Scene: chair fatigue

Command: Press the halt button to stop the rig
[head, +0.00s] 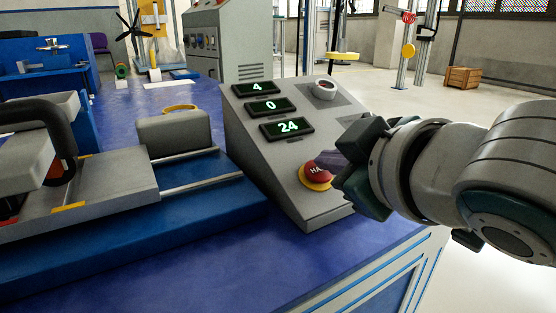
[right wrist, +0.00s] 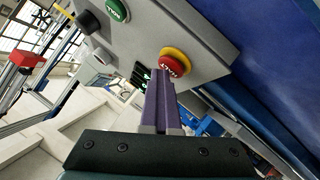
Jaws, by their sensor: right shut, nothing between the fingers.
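The halt button (head: 317,174) is a red dome with white letters on a yellow ring, low on the sloped face of a grey control console (head: 247,122). Some of its lettering is hidden behind my right gripper in the head view. My right gripper (head: 328,161) is shut and empty, its purple fingertips just beside and above the button. In the right wrist view, the closed fingers (right wrist: 160,84) point toward the red button (right wrist: 172,64). Whether they touch it I cannot tell. My left gripper is not in view.
Three lit displays on the console read 4, 0 and 24. A round white-rimmed control (head: 325,89) sits above. The wrist view shows a green button (right wrist: 118,9) and black knob (right wrist: 88,22). A grey-and-blue machine (head: 110,190) stands left on the blue bench (head: 305,254).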

